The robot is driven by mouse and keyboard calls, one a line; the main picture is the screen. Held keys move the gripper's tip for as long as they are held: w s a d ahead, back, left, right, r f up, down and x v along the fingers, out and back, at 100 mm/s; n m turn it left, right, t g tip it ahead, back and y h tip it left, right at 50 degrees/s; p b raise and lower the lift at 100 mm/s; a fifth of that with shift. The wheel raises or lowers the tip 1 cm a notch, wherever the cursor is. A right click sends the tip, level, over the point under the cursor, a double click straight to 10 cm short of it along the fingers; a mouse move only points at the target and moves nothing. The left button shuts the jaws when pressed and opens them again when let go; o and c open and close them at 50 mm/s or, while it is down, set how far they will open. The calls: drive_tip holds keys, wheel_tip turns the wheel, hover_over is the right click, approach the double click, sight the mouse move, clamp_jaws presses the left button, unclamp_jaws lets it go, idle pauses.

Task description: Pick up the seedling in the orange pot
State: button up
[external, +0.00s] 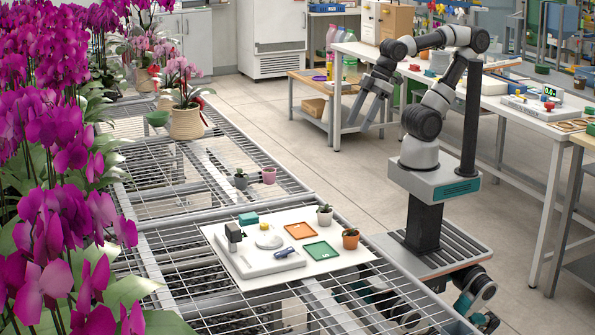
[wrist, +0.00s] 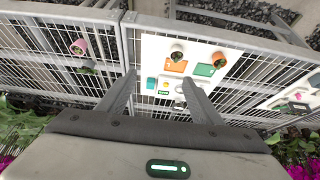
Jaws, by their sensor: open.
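The seedling in the orange pot (external: 350,238) stands upright near the right corner of a white board (external: 219,257) on the mesh bench. It also shows in the wrist view as an orange pot (wrist: 218,60), right of my fingertips. My gripper (external: 357,128) is high above the bench and well apart from the pot. In the wrist view my gripper (wrist: 159,77) has its two fingers spread wide, with nothing between them.
A pale pot with a seedling (external: 324,215) stands near the orange pot. An orange square (external: 294,232), a green square (external: 322,250) and a teal block (external: 248,219) lie on the board. A pink pot (external: 269,175) is farther back. Tall magenta orchids (external: 45,160) crowd the left.

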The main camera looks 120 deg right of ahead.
drive_tip(key=n+g+h, duration=0.1)
drive_tip(key=n+g, duration=0.5)
drive_tip(key=n, duration=2.7)
hover_over(351, 236)
drive_tip(key=f, duration=2)
drive_tip(key=shift+w+a, duration=0.3)
drive_tip(key=shift+a, duration=0.1)
drive_tip(key=shift+s+d+f+b, duration=0.15)
drive_tip(key=shift+f+b, duration=0.3)
drive_tip(key=shift+f, duration=0.6)
drive_tip(key=shift+s+d+f+b, duration=0.15)
drive_tip(key=shift+f+b, duration=0.25)
drive_tip(key=shift+f, duration=0.7)
drive_tip(key=shift+s+d+f+b, duration=0.15)
drive_tip(key=shift+f+b, duration=0.3)
drive_tip(key=shift+f, duration=0.6)
drive_tip(key=shift+w, duration=0.1)
drive_tip(key=c, duration=1.1)
